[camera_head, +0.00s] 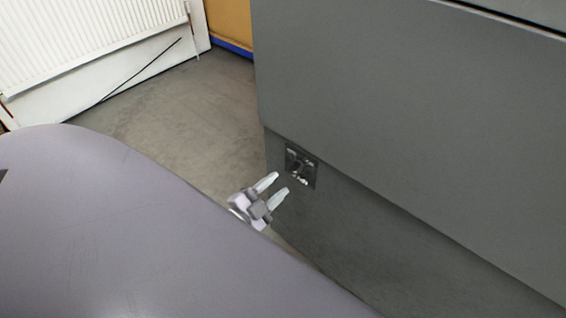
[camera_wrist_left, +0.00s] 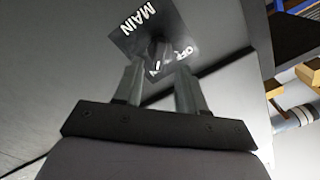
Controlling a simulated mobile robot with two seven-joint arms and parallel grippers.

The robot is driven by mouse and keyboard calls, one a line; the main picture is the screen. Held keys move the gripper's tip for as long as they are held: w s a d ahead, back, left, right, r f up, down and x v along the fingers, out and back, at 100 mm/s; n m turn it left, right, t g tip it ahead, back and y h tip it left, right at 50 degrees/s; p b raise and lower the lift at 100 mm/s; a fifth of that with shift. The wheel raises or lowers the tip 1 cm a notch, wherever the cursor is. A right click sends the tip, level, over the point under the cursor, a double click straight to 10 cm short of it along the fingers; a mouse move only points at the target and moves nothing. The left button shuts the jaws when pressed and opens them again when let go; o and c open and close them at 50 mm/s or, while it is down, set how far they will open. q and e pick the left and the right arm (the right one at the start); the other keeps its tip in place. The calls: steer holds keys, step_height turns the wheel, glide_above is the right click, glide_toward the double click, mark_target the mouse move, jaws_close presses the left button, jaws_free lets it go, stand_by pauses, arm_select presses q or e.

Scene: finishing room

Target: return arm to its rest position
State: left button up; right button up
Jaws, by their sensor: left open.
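My left gripper (camera_head: 279,184) is open and empty, in front of the lower side of a dark grey cabinet (camera_head: 400,110). Its fingertips point at a small dark switch plate (camera_head: 301,167) with a knob and white lettering, a short way off. In the left wrist view, the gripper (camera_wrist_left: 158,72) has the switch plate (camera_wrist_left: 135,37) just beyond its fingertips. The plate reads MAIN and OFF, and its dark knob (camera_wrist_left: 157,50) shows between the fingers. I cannot tell whether the fingers touch it. My right gripper is in neither view.
The cabinet fills the right of the head view. A white radiator (camera_head: 80,35) is on the far left wall, with a thin dark cable below. Grey floor (camera_head: 190,110) is clear between. In the left wrist view, several wooden and blue items stand at right.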

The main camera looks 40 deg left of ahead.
arm_select(q)
steer(key=shift+s+a, duration=0.1)
steer(key=shift+s, duration=0.8)
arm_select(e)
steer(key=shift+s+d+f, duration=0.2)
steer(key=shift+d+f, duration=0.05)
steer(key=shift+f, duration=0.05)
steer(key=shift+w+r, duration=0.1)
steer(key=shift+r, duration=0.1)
